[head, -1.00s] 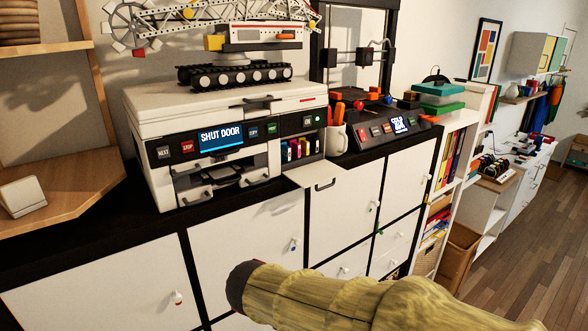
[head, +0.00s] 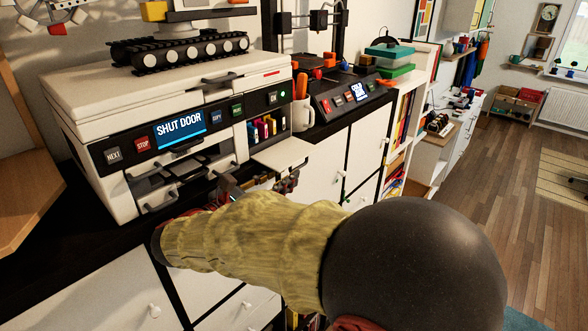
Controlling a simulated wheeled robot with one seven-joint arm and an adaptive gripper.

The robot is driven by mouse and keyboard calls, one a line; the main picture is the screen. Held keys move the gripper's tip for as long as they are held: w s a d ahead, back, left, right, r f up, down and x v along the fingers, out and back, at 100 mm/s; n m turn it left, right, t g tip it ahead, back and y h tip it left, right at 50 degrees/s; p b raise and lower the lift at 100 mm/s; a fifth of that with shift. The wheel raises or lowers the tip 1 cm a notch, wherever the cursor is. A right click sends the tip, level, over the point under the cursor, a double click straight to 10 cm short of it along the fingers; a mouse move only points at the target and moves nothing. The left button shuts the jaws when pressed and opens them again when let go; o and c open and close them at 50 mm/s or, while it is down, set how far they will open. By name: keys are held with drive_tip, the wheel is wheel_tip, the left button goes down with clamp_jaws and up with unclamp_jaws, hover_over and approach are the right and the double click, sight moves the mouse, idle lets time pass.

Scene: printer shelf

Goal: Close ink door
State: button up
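The white printer (head: 150,105) stands on the dark-topped cabinet at the left, its screen (head: 180,131) reading "SHUT DOOR". The ink door (head: 283,152) is a white flap at the printer's right front, folded down and open. Coloured ink cartridges (head: 262,128) show in the bay behind it. My gripper (head: 287,182) shows only in part, below the open flap near its front edge. My yellow-sleeved arm hides much of it. I cannot tell whether the fingers are open or shut, or whether they touch the flap or its handle.
A mug with orange-handled tools (head: 302,112) stands close to the right of the flap. A 3D printer (head: 350,92) is beyond it. Tray handles (head: 158,209) jut from the printer's lower front. White cabinet doors lie below; open floor is at the right.

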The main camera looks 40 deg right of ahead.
drive_tip(key=shift+w+d, duration=0.1)
drive_tip(key=shift+d, duration=2.25)
drive_tip(key=c, duration=0.3)
clamp_jaws()
